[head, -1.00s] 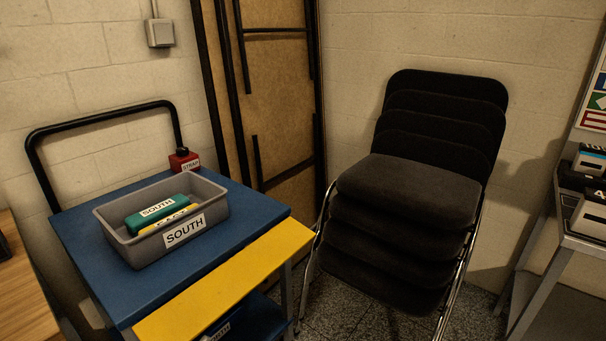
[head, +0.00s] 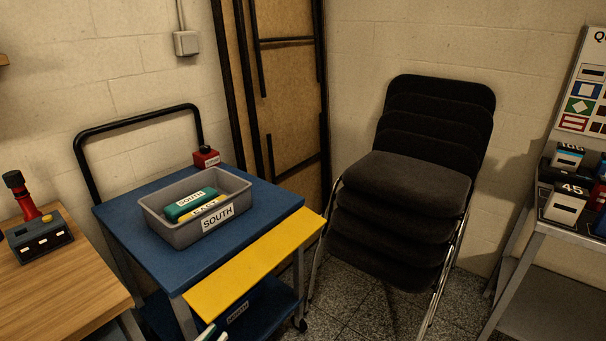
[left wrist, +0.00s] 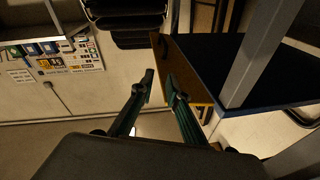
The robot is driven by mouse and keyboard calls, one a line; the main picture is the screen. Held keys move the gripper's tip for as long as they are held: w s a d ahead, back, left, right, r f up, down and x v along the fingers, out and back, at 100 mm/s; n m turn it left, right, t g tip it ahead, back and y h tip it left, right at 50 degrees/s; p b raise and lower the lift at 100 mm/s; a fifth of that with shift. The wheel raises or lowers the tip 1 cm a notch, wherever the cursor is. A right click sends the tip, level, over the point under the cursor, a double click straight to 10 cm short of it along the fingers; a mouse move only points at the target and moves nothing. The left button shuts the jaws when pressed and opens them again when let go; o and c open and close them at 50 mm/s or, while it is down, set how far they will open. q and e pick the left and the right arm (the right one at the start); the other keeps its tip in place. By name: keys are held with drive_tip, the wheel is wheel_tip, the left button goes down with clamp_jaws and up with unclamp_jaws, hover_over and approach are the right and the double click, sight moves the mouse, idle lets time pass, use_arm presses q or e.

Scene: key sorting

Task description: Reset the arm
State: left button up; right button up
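My left gripper (head: 212,334) just shows its fingertips at the bottom edge of the head view, in front of the cart. In the left wrist view its two dark fingers (left wrist: 160,82) stand apart with a gap between the tips and nothing held. A grey bin (head: 168,226) labelled SOUTH sits on the blue cart top (head: 250,225). A teal piece (head: 190,205) marked SOUTH and a partly hidden yellow piece (head: 206,210) marked EAST lie in it. My right gripper is in neither view.
The cart has a yellow front edge (head: 255,278) and a lower blue shelf (head: 262,310). Stacked black chairs (head: 400,200) stand right of it. A wooden table (head: 70,275) with a red-handled device (head: 36,232) is at left. A metal stand (head: 545,228) is at far right.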

use_arm(q)
drive_tip(key=s+f+n+g+y+p, duration=0.2)
drive_tip(key=s+p, duration=0.3)
drive_tip(key=s, duration=0.6)
drive_tip(key=s+f+n+g+y+p, duration=0.1)
drive_tip(key=s+g+y+p, duration=0.4)
drive_tip(key=s, duration=0.7)
drive_tip(key=shift+f+n, duration=0.35)
drive_tip(key=shift+n, duration=0.25)
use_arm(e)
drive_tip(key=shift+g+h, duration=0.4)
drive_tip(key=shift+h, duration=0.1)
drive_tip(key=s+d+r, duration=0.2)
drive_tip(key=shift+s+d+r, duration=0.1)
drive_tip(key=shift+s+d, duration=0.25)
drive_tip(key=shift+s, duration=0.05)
